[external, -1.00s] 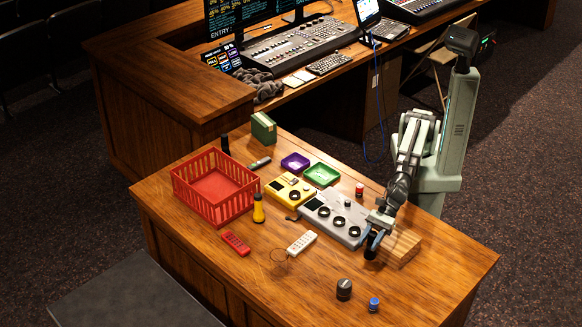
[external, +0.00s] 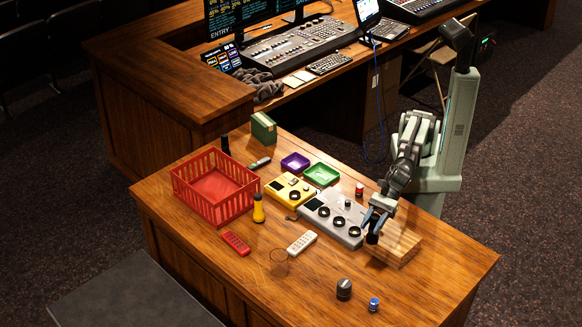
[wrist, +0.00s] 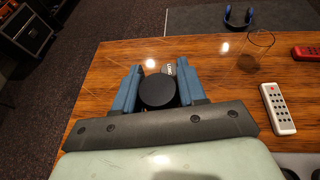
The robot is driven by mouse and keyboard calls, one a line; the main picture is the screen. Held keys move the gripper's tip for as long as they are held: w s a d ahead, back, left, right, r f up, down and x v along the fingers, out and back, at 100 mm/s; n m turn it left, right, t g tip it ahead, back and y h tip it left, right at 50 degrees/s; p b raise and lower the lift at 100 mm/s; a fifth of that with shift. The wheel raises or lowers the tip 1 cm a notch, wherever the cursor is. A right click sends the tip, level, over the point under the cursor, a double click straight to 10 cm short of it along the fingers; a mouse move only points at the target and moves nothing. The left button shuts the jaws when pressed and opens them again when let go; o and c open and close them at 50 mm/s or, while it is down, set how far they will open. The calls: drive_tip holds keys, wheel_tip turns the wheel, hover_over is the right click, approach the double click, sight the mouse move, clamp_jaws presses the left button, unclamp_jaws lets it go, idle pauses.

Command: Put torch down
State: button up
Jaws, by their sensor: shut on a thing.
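My gripper (external: 375,217) is at the right part of the desk, beside the wooden block (external: 403,245). It is shut on a dark, round-ended object, which I take to be the torch (external: 372,238). In the wrist view its black round end (wrist: 158,90) shows between the two blue fingers of my gripper (wrist: 158,88). The rest of it is hidden behind that end. Its lower end is close to the desk top; I cannot tell whether it touches. A yellow and black torch-like object (external: 258,208) stands upright by the red basket.
The red basket (external: 228,209) stands at the left. A grey control box (external: 335,222) is just left of my gripper. A white remote (external: 302,242), a clear glass (external: 279,263), a black jar (external: 344,289) and a blue-topped jar (external: 373,304) stand nearer the front. Bare desk lies between them.

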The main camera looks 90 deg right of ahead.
drive_tip(key=w+d+m+t+h, duration=0.15)
drive_tip(key=w+d, duration=0.35)
drive_tip(key=w, duration=0.8)
drive_tip(key=w+d+m+t+h, duration=0.1)
drive_tip(key=w+d+m+h, duration=0.2)
drive_tip(key=w, duration=0.9)
drive_tip(key=w+d+m+t+h, duration=0.15)
drive_tip(key=w+d, duration=0.45)
drive_tip(key=w, duration=0.7)
drive_tip(key=w+d+m+t+h, duration=0.2)
drive_tip(key=w+d+m+h, duration=0.3)
drive_tip(key=w+d, duration=2)
drive_tip(key=shift+s+d+f, duration=0.1)
drive_tip(key=shift+s+f, duration=0.05)
drive_tip(key=shift+f, duration=2.25)
drive_tip(key=shift+s+f, duration=0.2)
drive_tip(key=shift+f, duration=2.25)
drive_tip(key=shift+s+d+f, duration=0.1)
drive_tip(key=shift+s+f, duration=0.05)
drive_tip(key=shift+f, duration=2.25)
drive_tip(key=shift+f, duration=0.15)
drive_tip(key=o, duration=1.2)
